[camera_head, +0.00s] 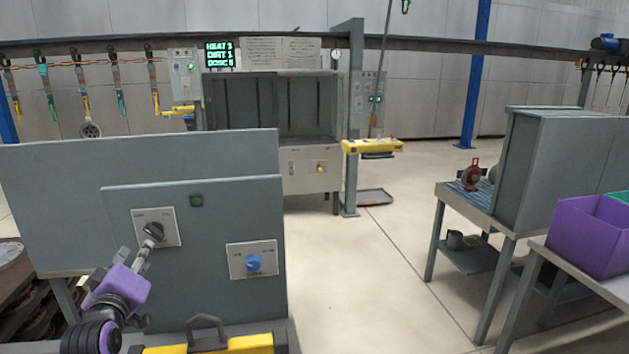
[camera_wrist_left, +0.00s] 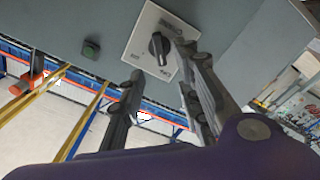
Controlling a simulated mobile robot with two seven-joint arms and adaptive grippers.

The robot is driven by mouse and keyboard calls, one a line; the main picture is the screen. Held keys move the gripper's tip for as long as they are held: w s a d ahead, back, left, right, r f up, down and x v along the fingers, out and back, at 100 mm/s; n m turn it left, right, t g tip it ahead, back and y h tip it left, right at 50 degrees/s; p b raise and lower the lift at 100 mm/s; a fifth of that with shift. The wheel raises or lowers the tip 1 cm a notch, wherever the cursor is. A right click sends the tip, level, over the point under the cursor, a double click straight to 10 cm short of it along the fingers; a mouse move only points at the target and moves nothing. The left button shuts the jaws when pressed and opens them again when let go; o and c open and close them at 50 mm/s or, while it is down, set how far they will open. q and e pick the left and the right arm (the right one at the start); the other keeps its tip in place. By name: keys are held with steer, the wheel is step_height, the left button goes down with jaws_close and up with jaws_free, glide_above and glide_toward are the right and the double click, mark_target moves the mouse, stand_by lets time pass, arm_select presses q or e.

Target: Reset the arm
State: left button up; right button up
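My left gripper (camera_head: 136,252) is in front of a grey control panel (camera_head: 225,220), just below the black rotary knob (camera_head: 154,231) on its white plate. In the left wrist view the same gripper (camera_wrist_left: 156,62) has its two fingers spread apart with nothing between them. The knob (camera_wrist_left: 159,46) shows just beyond the fingertips, nearer the right finger. I cannot tell whether that finger touches it. My right gripper is not in view.
The panel also carries a blue knob (camera_head: 253,263) and a green button (camera_head: 196,200). A yellow-edged bar with a dark handle (camera_head: 206,330) lies in front below. A purple bin (camera_head: 590,235) stands on a table at right. The floor (camera_head: 345,270) between is clear.

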mark_target(151, 233)
arm_select(q)
steer(key=x, duration=0.9)
steer(key=shift+w+a, duration=0.1)
steer(key=shift+w, duration=0.05)
